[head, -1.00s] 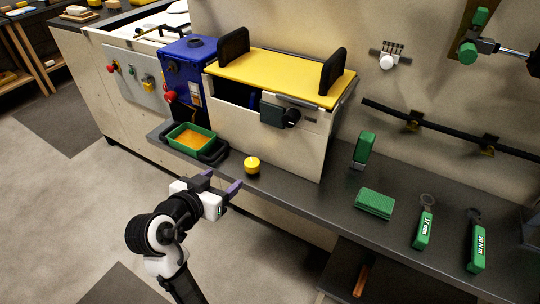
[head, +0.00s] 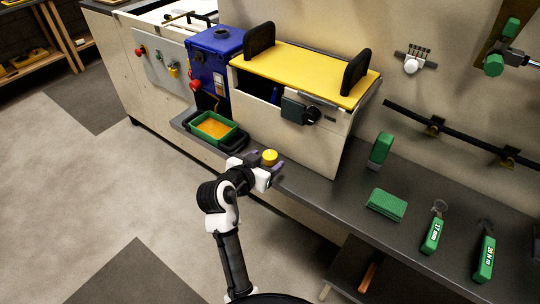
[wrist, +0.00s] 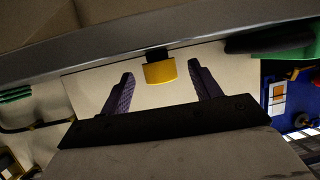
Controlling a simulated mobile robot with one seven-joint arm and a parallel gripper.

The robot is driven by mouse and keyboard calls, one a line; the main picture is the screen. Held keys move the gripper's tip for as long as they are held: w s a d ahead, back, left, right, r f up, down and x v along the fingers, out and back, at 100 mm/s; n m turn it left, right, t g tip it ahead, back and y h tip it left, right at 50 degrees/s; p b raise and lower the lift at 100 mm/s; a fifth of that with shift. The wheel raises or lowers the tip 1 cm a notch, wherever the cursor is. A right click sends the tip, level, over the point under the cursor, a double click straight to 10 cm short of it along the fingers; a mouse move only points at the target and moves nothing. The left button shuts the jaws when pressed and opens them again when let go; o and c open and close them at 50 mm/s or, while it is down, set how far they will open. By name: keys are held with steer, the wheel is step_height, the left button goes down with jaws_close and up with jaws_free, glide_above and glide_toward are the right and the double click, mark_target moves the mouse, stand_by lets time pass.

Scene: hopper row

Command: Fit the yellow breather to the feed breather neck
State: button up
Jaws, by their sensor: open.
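The yellow breather (head: 270,157) is a small yellow cap near the front edge of the bench. In the wrist view the breather (wrist: 160,72) shows a dark part behind its yellow body. My gripper (head: 272,169) is at the breather. In the wrist view my gripper (wrist: 160,76) is open, with one purple finger on each side of the breather and a visible gap on both sides. The blue box (head: 214,62) behind has a dark round fitting (head: 224,31) on its top; I cannot tell whether this is the feed breather neck.
A green tray (head: 234,129) with orange contents is left of the breather. The cream housing with a yellow lid (head: 300,70) stands behind it. A green block (head: 386,205), an upright green piece (head: 380,149) and two green-handled tools (head: 432,236) are to the right.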

steer(key=shift+x, duration=1.45)
steer(key=c, duration=1.1)
steer(key=shift+c, duration=0.2)
step_height(320, 180, up, 28)
steer(key=shift+b, duration=0.3)
